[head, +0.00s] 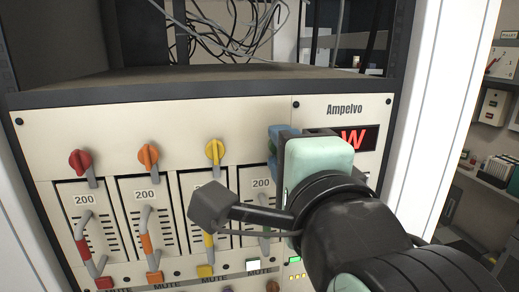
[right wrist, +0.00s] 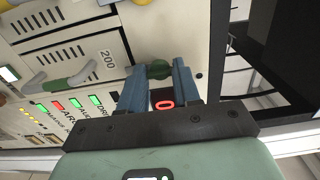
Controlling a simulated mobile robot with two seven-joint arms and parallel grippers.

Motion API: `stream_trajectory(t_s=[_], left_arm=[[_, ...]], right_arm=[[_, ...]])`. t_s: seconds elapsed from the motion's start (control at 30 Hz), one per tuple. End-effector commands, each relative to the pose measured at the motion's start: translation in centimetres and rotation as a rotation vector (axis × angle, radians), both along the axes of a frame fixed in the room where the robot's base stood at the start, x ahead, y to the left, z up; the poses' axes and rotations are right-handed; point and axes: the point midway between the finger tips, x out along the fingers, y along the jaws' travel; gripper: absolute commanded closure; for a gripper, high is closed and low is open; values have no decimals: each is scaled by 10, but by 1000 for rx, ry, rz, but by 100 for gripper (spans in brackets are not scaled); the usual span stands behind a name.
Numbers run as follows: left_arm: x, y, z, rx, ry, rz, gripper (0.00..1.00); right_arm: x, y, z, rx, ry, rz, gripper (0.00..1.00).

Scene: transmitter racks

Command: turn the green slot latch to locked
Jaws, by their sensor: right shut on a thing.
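The green slot latch (right wrist: 159,70) shows in the right wrist view between the two blue fingers of my right gripper (right wrist: 157,76), which is shut on it. In the head view my right gripper (head: 277,146) is up against the panel at the top of the rightmost slot, and its body and wrist hide the green latch. How far the latch is turned cannot be told. A green slot handle (right wrist: 62,83) shows in the right wrist view. My left gripper is not in view.
The red latch (head: 80,160), orange latch (head: 148,156) and yellow latch (head: 214,151) are to the left, above their slots with handles. A red-lit display (head: 352,139) is right of my gripper. Loose cables (head: 228,30) hang in the open bay above.

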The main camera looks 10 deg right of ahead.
Motion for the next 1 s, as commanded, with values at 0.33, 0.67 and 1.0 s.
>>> stream_trajectory(t_s=[0.33,0.67,1.0], left_arm=[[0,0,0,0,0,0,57],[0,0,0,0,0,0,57],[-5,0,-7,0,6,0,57]], right_arm=[[0,0,0,10,-1,0,99],[0,0,0,9,-1,0,43],[-21,0,-1,6,-2,1,43]])
